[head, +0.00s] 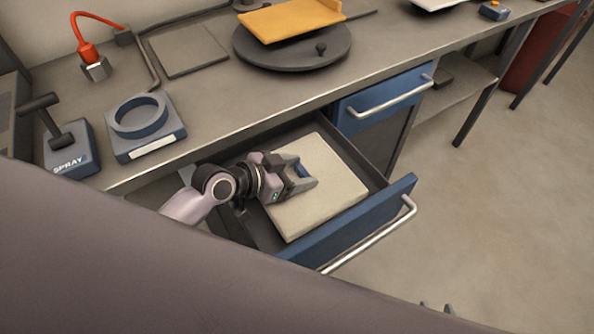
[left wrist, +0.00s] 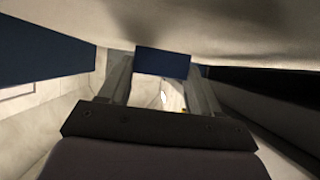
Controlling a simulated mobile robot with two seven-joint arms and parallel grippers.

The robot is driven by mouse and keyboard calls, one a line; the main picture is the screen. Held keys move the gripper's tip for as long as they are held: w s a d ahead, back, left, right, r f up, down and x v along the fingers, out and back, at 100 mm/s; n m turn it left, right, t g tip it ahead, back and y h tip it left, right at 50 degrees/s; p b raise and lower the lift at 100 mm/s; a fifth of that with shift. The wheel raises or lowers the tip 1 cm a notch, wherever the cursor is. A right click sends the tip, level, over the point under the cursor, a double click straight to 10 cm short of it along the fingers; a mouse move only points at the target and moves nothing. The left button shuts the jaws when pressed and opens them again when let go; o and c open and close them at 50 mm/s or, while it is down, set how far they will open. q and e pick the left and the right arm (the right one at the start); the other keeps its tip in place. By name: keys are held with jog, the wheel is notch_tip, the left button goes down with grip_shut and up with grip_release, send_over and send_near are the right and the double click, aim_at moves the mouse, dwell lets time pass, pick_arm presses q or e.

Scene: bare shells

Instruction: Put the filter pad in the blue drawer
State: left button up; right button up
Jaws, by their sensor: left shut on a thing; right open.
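The filter pad, a flat cream square (head: 318,190), is within the outline of the pulled-out blue drawer (head: 345,228) in the head view. I cannot tell whether it rests on the drawer floor. My left gripper (head: 304,178) reaches in from the left, its fingers shut on a small blue tab at the pad. In the left wrist view the blue tab (left wrist: 162,63) sits between the fingers, beside a pale surface. Two small tips of my right gripper (head: 436,308) show at the bottom edge; it is open, mostly hidden.
A closed blue drawer (head: 375,98) is to the right under the worktop (head: 220,95). On top are a spray block (head: 70,160), a blue ring holder (head: 145,130) and a dark turntable with a yellow tray (head: 290,20). The floor at right is clear.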

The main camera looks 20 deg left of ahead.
pick_arm(q)
jog(key=o, duration=1.1)
jog(key=shift+s+f, duration=0.2)
jog(key=shift+f, duration=0.35)
jog(key=shift+c, duration=0.2)
jog(key=shift+d, duration=0.1)
jog(key=shift+s, duration=0.1)
jog(key=shift+r, duration=0.1)
jog(key=shift+r+p, duration=0.25)
jog(key=shift+p, duration=0.05)
jog(key=shift+r, duration=0.25)
jog(key=v, duration=1.2)
jog(key=shift+w+r, duration=0.25)
jog(key=shift+w, duration=0.05)
